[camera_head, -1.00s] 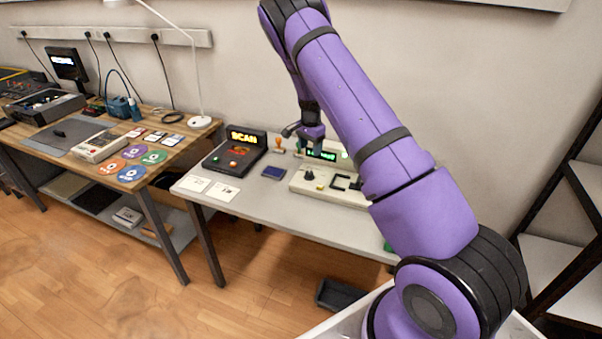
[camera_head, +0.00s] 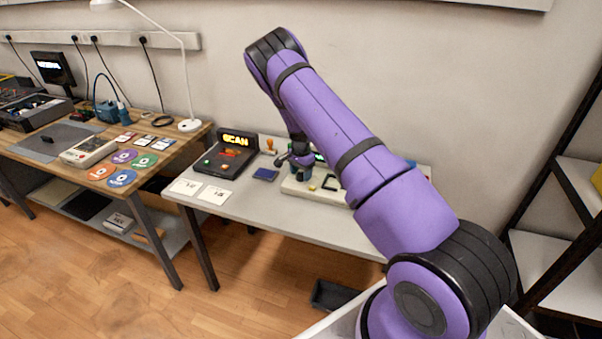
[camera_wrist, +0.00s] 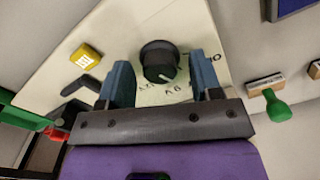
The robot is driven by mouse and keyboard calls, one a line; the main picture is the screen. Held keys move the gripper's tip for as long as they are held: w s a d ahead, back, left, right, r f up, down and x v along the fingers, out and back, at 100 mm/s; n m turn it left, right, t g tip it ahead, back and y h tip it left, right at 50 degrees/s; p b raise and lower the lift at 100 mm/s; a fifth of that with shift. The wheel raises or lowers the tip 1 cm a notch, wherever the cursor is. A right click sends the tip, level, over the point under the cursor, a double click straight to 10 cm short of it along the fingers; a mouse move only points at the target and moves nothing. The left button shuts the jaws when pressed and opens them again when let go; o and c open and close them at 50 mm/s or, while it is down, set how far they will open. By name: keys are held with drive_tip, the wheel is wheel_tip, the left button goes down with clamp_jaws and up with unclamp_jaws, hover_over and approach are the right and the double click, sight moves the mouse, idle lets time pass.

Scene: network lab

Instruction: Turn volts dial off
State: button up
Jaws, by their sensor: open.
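The volts dial (camera_wrist: 159,58) is a round black knob on a cream panel (camera_wrist: 130,30) in the wrist view. A pale pointer line on it points down and to the right in the picture, and small printed marks lie around it. My gripper (camera_wrist: 162,72) is open, with one blue finger on each side of the dial and visible gaps between. I cannot tell how deep the fingers reach past it. In the head view my gripper (camera_head: 301,163) is over the cream device (camera_head: 325,195), and my arm hides part of it.
On the panel beside the dial are a yellow button (camera_wrist: 86,55) and a black lever-like part (camera_wrist: 77,88). A green-handled stamp (camera_wrist: 275,105) lies to the right. A scan console (camera_head: 228,155) and dark blue pad (camera_head: 265,174) stand left of the device.

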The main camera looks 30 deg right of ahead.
drive_tip(key=c, duration=0.9)
drive_tip(key=n, duration=0.3)
drive_tip(key=shift+n, duration=2.5)
